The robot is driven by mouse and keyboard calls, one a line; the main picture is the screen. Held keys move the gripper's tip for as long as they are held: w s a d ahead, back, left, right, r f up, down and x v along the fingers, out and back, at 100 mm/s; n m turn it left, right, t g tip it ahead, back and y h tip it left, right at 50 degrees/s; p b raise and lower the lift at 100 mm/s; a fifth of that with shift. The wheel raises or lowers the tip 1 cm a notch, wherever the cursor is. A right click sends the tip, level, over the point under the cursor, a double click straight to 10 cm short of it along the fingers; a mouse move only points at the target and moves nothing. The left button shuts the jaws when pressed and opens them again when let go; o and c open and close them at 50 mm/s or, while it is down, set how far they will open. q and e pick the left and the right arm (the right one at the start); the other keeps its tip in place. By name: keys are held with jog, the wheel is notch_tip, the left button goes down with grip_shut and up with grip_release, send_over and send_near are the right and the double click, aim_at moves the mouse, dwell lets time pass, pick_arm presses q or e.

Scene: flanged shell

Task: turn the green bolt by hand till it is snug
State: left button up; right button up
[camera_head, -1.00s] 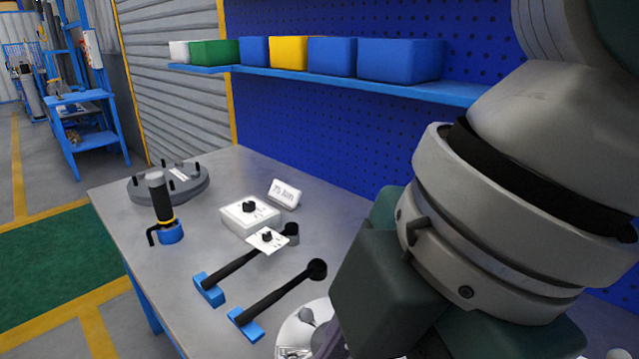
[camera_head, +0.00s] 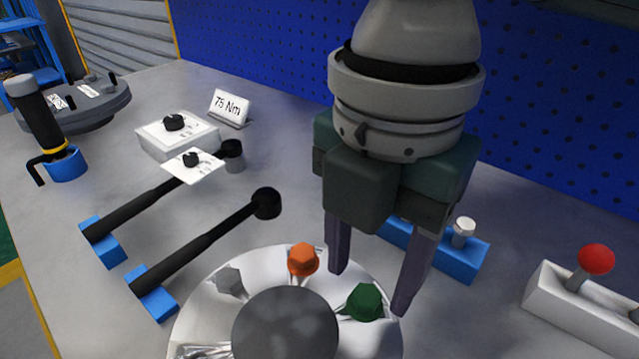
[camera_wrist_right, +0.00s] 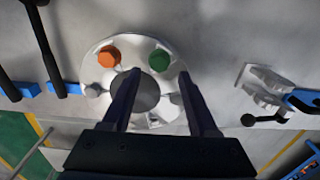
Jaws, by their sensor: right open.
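The green bolt (camera_head: 363,301) stands in the rim of the round pale flanged shell (camera_head: 200,318), right of the shell's dark grey centre. An orange bolt (camera_head: 303,259) and a grey bolt (camera_head: 230,280) sit along the same rim. The green bolt also shows in the right wrist view (camera_wrist_right: 159,60). My right gripper (camera_head: 368,288) is open and empty, pointing down, its fingers behind and to either side of the green bolt in the head view. In the right wrist view the fingers (camera_wrist_right: 155,80) spread over the shell, and contact cannot be told. My left gripper is not in view.
Two black-handled wrenches (camera_head: 205,240) rest in blue holders left of the shell. A white box with a knob (camera_head: 178,136) and a "75 Nm" sign (camera_head: 230,107) stand behind. A red-knobbed lever (camera_head: 596,260) is at the right; a blue block (camera_head: 455,250) lies behind the gripper.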

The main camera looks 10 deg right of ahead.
aim_at(366, 298)
jog(key=shift+f, duration=1.3)
jog(key=shift+w, duration=0.1)
grip_shut()
